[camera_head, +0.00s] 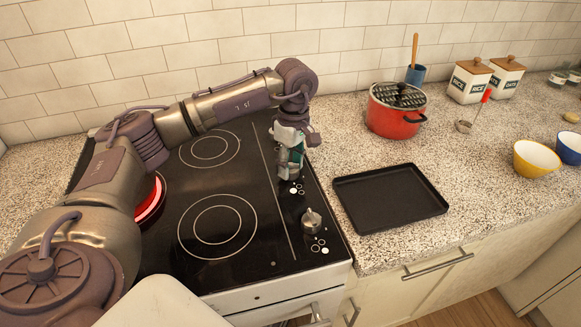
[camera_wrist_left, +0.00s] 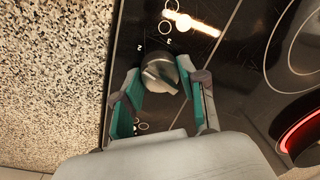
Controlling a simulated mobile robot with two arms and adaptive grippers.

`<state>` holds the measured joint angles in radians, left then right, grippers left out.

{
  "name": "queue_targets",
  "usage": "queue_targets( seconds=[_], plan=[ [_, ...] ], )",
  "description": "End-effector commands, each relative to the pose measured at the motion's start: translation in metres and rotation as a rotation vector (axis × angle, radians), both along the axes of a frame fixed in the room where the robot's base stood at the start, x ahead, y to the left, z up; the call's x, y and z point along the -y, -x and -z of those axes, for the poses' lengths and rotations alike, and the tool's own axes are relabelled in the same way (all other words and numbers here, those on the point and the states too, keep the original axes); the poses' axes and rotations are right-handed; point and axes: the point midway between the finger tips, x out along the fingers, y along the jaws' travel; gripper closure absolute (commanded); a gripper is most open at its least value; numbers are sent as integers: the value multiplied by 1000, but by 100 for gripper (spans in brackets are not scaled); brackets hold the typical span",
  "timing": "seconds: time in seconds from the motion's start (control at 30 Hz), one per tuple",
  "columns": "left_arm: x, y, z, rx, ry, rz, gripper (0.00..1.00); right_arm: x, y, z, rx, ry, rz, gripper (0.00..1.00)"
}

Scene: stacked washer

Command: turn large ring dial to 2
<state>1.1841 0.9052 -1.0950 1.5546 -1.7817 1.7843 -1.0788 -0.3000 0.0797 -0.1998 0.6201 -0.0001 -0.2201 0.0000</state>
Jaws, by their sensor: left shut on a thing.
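A round silver dial (camera_wrist_left: 160,76) with a raised grip bar sits on the black hob between the fingertips of my left gripper (camera_wrist_left: 161,82). The fingers are shut on it from both sides. Small white numerals, including 2 and 3, show on the panel around it. In the head view my left gripper (camera_head: 289,170) points down at the right side of the hob and hides this dial. A second silver dial (camera_head: 311,219) stands free nearer the front, with white marks beside it. My right gripper is not in view.
The black hob (camera_head: 235,262) has several cooking rings; one at the left glows red (camera_head: 152,200). A black tray (camera_head: 390,197) lies on the speckled counter to the right. A red pot (camera_head: 396,110), canisters and bowls stand farther right.

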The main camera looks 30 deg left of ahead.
Motion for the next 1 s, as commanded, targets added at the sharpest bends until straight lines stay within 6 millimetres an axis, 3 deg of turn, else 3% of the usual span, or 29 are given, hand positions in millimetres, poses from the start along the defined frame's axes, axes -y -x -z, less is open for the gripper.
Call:
queue_targets(
  seconds=[0.3, 0.87, 0.9, 1.0],
  plan=[
    [1, -1, -1, 4, 2, 133, 93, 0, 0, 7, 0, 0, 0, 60],
    [1, -1, -1, 3, 2, 162, 93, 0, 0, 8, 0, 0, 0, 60],
    [1, -1, -1, 3, 2, 162, 55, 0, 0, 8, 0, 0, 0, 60],
    [1, 0, -1, 2, 2, 162, 38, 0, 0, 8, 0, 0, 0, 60]
  ],
)
